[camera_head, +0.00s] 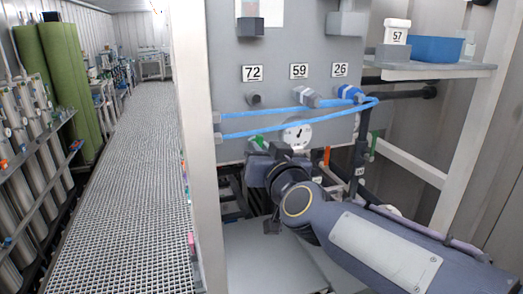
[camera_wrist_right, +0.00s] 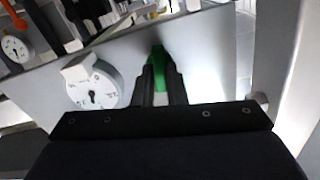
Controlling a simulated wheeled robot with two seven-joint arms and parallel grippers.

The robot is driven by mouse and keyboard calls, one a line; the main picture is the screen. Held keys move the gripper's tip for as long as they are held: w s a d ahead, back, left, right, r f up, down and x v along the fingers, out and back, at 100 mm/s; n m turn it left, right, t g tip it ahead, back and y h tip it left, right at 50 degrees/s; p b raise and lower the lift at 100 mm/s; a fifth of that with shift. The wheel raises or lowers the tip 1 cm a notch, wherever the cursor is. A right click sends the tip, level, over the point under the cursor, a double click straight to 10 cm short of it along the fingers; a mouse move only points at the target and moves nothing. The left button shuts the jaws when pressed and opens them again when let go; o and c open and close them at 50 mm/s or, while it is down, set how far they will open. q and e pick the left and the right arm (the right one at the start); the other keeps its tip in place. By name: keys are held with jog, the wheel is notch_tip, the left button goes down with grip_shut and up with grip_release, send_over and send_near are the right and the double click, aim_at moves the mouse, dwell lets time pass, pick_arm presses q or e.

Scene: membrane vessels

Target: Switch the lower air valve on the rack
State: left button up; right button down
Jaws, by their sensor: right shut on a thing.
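The grey panel on the rack (camera_head: 285,75) carries a small green valve handle (camera_head: 258,140) near its lower left edge, below the blue air tubes. My right gripper (camera_head: 265,149) is at this handle, reaching in from the lower right. In the right wrist view the green handle (camera_wrist_right: 160,72) stands between the two dark fingers of the right gripper (camera_wrist_right: 161,82), which are shut on it. The fingers hide part of the handle and its base. My left gripper is not in view.
A round white gauge (camera_head: 297,134) sits just right of the handle; it also shows in the right wrist view (camera_wrist_right: 94,84). Blue tubes (camera_head: 290,113) run above. A white post (camera_head: 190,130) stands close on the left. A shelf (camera_head: 435,71) holds a blue bin (camera_head: 436,49).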

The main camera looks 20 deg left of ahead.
jog(key=shift+w+d+f+m+b, duration=0.1)
jog(key=shift+m+b, duration=0.35)
jog(key=shift+m, duration=3.4)
jog(key=shift+f+m+b, duration=0.1)
jog(key=shift+m+b, duration=0.3)
jog(key=shift+m, duration=3.45)
jog(key=c, duration=1.5)
grip_release()
jog(key=shift+o, duration=0.2)
jog(key=v, duration=0.8)
jog(key=shift+b, duration=0.35)
